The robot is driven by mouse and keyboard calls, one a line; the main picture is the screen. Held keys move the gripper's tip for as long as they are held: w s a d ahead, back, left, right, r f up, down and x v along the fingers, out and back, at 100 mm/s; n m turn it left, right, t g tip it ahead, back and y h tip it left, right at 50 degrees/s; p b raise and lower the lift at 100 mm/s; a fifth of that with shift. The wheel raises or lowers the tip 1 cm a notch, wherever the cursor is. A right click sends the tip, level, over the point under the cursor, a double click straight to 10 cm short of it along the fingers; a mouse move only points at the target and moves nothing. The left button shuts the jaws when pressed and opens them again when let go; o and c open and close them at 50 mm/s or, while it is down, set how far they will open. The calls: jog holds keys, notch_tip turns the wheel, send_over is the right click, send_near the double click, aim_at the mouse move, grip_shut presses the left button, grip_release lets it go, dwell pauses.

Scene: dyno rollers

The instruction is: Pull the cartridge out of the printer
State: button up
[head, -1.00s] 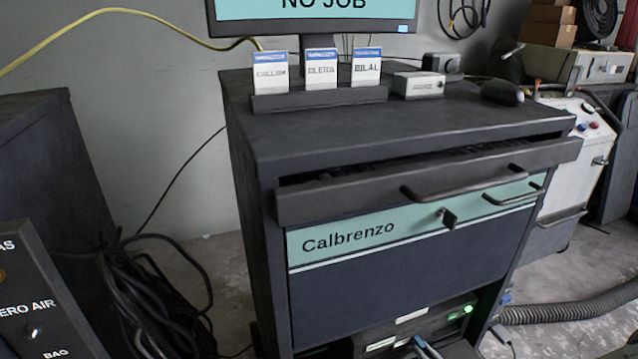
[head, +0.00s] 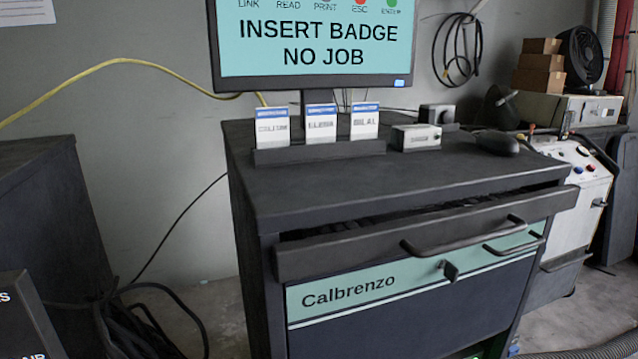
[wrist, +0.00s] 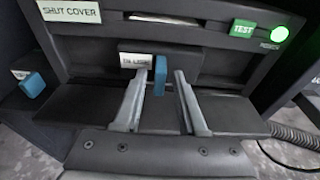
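The printer (wrist: 215,40) fills the upper part of the wrist view, a dark unit with a green lit TEST button and a "SHUT COVER" label. A cartridge with a blue upright tab (wrist: 160,75) sits in its front; its partly covered label seems to read "IN USE". My gripper (wrist: 159,82) is open, with one grey finger on each side of the blue tab. Gaps show between the tab and both fingers. A second blue tab (wrist: 33,85) with a white label stands at the left. The head view shows neither the gripper nor the printer's front clearly.
In the head view, a dark cabinet (head: 420,190) marked Calbrenzo has a slightly open drawer with a handle (head: 465,240). Badges (head: 321,122) stand on top below a monitor (head: 310,50) reading "INSERT BADGE NO JOB". A ribbed hose (wrist: 295,135) lies right of the printer.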

jog(key=shift+o, duration=0.5)
